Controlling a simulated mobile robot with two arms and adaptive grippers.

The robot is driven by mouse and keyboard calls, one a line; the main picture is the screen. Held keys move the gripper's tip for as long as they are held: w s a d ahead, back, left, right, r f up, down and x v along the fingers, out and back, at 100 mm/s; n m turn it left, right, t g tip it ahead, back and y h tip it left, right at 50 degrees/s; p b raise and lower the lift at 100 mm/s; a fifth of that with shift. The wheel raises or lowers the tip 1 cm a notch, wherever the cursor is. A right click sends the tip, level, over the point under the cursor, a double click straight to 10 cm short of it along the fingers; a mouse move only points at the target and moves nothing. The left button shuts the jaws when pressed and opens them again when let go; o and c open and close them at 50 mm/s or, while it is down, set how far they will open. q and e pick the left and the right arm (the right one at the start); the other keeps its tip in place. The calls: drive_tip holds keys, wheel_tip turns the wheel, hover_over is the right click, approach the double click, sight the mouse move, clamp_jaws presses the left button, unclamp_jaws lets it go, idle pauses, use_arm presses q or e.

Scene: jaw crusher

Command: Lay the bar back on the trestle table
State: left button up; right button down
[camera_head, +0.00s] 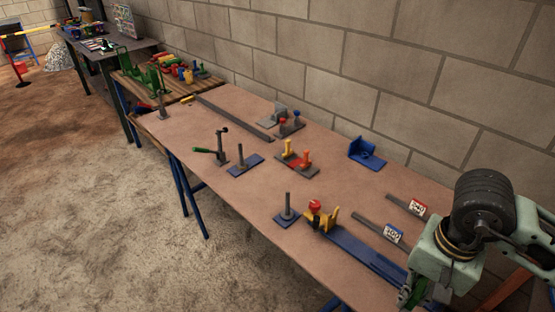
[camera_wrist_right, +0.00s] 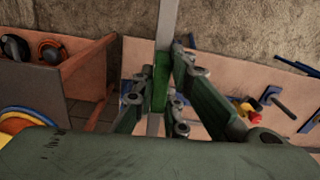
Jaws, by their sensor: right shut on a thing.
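My right gripper (camera_head: 414,292) is at the bottom right of the head view, beside the near end of the trestle table (camera_head: 240,210). In the right wrist view its fingers (camera_wrist_right: 160,88) are shut on a straight grey bar (camera_wrist_right: 169,22). The bar runs up and down that picture, passing between the fingers. I cannot make out the held bar in the head view. The table's brown top also shows behind the fingers in the wrist view (camera_wrist_right: 140,55). My left gripper is not in view.
A long dark bar (camera_head: 234,117) lies on the far part of the table. Two tagged flat bars (camera_head: 372,224) and a blue strip fixture (camera_head: 350,248) lie near my right gripper. Upright posts and clamps stand mid-table. A block wall (camera_head: 400,70) runs behind.

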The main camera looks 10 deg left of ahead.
drive_tip(key=shift+w+f+m+b, duration=0.1)
drive_tip(key=shift+f+m+b, duration=0.2)
drive_tip(key=shift+f+m, duration=0.35)
wheel_tip(320, 180, down, 9)
drive_tip(key=w+d+m+b, duration=0.25)
drive_tip(key=m+b, duration=0.35)
drive_tip(key=m, duration=0.9)
drive_tip(key=m+p, duration=0.2)
drive_tip(key=m, duration=0.1)
hover_over(358, 295)
drive_tip(key=shift+n, duration=0.25)
wheel_tip(358, 295, down, 8)
drive_tip(key=shift+r, duration=0.2)
wheel_tip(358, 295, down, 4)
drive_tip(key=shift+r+p, duration=0.25)
drive_tip(key=shift+p, duration=0.4)
drive_tip(key=shift+f, duration=0.3)
